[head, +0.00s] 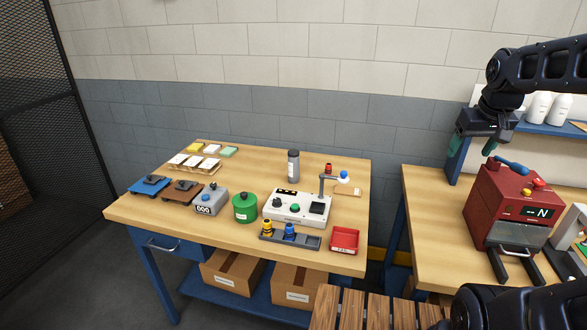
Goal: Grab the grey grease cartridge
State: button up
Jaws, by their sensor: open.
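A grey cylinder with a dark cap and a pale label, which looks like the grease cartridge (293,168), stands upright at the back of the wooden workbench (245,163). It is behind the white control box, and its lower end is clear of other things. My gripper (472,147) is at the right, raised in the air near the red machine, well to the right of the cartridge. Its two green-tinted fingers are apart, with nothing seen between them.
A white control box (285,216), green canister (245,208), grey counter box (208,205) and red tray (345,238) stand along the front. A red machine (505,205) stands on the right bench. A gap separates the benches. Bench top left of the cartridge is clear.

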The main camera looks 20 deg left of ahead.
jog(key=w+a+n+g, duration=0.2)
jog(key=w+a+n, duration=0.7)
jog(key=w+a, duration=1.45)
jog(key=n+g, duration=0.2)
jog(key=n, duration=0.5)
send_near(294, 159)
jog(key=w, duration=0.3)
jog(key=shift+w+f, duration=0.15)
jog(key=shift+f, duration=0.25)
jog(key=shift+a+f, duration=0.25)
jog(key=shift+f, duration=0.15)
notch_tip(294, 159, down, 5)
jog(key=shift+s+a+f, duration=0.1)
jog(key=shift+s+f, duration=0.05)
jog(key=shift+f, duration=0.75)
jog(key=shift+s+a+f, duration=0.1)
jog(key=shift+s+f, duration=0.05)
jog(key=shift+f, duration=0.7)
jog(key=shift+s+a+f, duration=0.1)
jog(key=shift+s+f, duration=0.05)
jog(key=shift+f, duration=0.75)
jog(key=c, duration=1.1)
jog(key=shift+o, duration=0.2)
jog(key=shift+r, duration=0.15)
